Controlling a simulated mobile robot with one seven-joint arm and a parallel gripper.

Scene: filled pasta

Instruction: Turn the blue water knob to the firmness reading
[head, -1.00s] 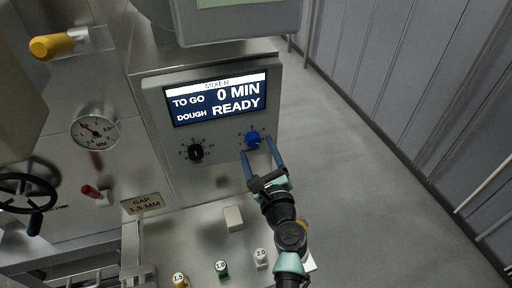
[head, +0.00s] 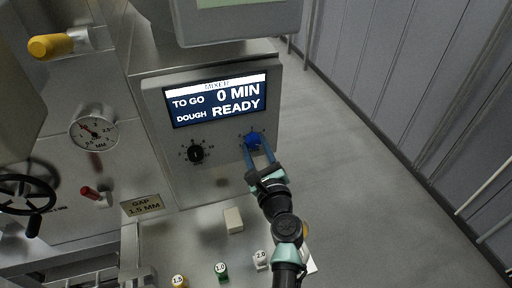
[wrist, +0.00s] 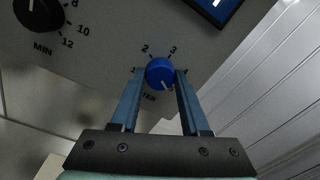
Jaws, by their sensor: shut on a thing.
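The blue water knob (head: 253,140) sits on the mixer panel below the right side of the screen. In the wrist view the knob (wrist: 160,73) has a white pointer mark facing down and slightly right, with the numbers 2 and 3 above it. My gripper (head: 257,146) reaches the knob from below, its two blue fingers shut on the knob's left and right sides. The fingers (wrist: 160,78) partly cover the dial's lower label. The mixer screen (head: 216,100) reads TO GO 0 MIN, DOUGH READY. No firmness reading is legible in these views.
A black minute knob (head: 196,154) is left of the blue knob. A round gauge (head: 94,133), a GAP 1.5 MM plate (head: 142,205) and a red lever (head: 91,192) are further left. Several numbered pegs (head: 221,270) stand below. Floor right of the panel is clear.

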